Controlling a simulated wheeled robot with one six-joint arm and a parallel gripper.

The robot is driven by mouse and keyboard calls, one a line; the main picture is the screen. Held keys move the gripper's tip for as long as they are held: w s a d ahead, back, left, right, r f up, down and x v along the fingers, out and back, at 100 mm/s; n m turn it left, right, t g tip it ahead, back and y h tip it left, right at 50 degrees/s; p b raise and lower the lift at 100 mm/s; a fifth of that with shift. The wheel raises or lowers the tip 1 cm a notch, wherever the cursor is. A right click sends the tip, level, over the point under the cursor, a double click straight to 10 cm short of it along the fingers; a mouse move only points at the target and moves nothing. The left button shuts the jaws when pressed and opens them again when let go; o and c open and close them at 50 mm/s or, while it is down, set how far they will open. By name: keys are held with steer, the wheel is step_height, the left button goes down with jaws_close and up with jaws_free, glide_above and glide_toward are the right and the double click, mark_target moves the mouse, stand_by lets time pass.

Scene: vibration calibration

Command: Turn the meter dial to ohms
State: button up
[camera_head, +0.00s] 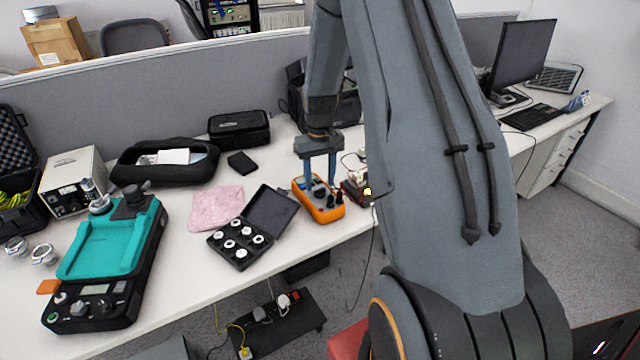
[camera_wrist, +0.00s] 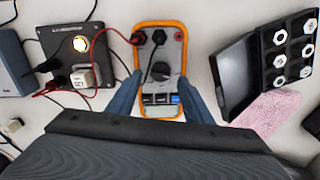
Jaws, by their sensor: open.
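The orange meter (camera_head: 323,208) lies on the white desk near its front edge, in the middle of the head view. In the wrist view the meter (camera_wrist: 142,38) is at the centre, with its dial (camera_wrist: 161,72) a dark grey round knob. Leads are plugged in at the end far from the gripper. My gripper (camera_head: 319,181) points down over the meter. In the wrist view its two fingers (camera_wrist: 160,97) stand apart on either side of the meter's body, with the dial between them. I cannot tell whether the fingers touch the meter. The dial's exact setting is too small to read.
A black box (camera_wrist: 80,57) with red leads stands beside the meter. An open black case (camera_head: 238,256) of round metal pieces, a pink cloth (camera_head: 216,208) and a teal-topped device (camera_head: 107,250) lie to the left. A grey partition (camera_head: 150,85) runs behind the desk.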

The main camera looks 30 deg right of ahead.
mark_target(320, 192)
steer(key=shift+f, duration=1.15)
steer(key=c, duration=1.1)
steer(key=shift+o, duration=0.2)
steer(key=shift+m, duration=0.4)
steer(key=m, duration=0.3)
steer(key=shift+m, duration=0.3)
steer(key=shift+m+b, duration=0.3)
steer(key=shift+m, duration=1.4)
